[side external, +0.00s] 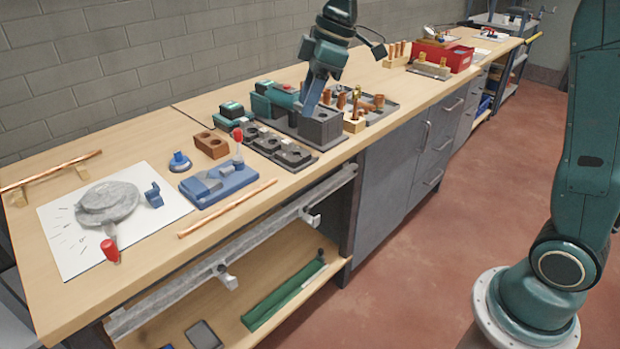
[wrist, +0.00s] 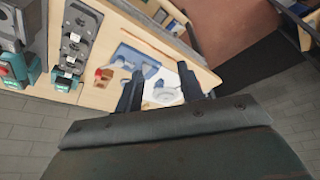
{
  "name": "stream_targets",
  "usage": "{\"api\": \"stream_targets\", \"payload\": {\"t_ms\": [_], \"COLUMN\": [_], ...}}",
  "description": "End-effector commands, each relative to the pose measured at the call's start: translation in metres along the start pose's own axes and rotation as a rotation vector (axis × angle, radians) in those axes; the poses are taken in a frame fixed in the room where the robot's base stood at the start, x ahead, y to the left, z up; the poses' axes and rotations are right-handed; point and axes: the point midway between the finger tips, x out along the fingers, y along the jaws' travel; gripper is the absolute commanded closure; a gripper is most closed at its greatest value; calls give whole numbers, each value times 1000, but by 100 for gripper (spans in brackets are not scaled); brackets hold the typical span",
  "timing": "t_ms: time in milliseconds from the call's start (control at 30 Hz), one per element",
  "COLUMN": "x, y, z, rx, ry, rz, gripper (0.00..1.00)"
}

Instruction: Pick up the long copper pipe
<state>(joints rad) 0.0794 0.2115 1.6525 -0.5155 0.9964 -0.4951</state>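Two long, thin copper pipes lie on the wooden bench in the side view. One copper pipe (side external: 50,172) rests raised on small wooden blocks at the far left, its left end cut off by the frame. The other copper pipe (side external: 227,208) lies along the front edge, right of the white sheet. I cannot tell which is longer. My gripper (side external: 312,101) is above the dark grey block in the middle of the bench, well to the right of both pipes. In the wrist view its two dark fingers (wrist: 160,70) stand apart with nothing held between them.
A white sheet (side external: 65,235) holds a grey disc-like part and a red-handled tool. A blue fixture (side external: 210,184) stands near the front pipe. Dark trays, batteries and a brown holed block (side external: 211,145) crowd the middle. A red bin (side external: 445,55) stands farther right.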

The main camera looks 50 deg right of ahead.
Motion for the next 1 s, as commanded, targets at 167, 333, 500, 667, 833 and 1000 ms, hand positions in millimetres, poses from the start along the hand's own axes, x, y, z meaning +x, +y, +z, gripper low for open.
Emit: {"api": "stream_targets", "payload": {"t_ms": [167, 333, 500, 667, 833, 1000], "x": [31, 62, 97, 132, 167, 192], "y": [28, 51, 71, 88, 102, 109], "z": [-14, -22, -27, -27, -24, -19], "rx": [-111, -219, -329, -431, -533, -603], "ry": [-3, 1, 9, 19, 34, 46], "rz": [-52, -99, -145, -189, -230, -257], "gripper": [61, 61, 61, 61, 61, 61]}}
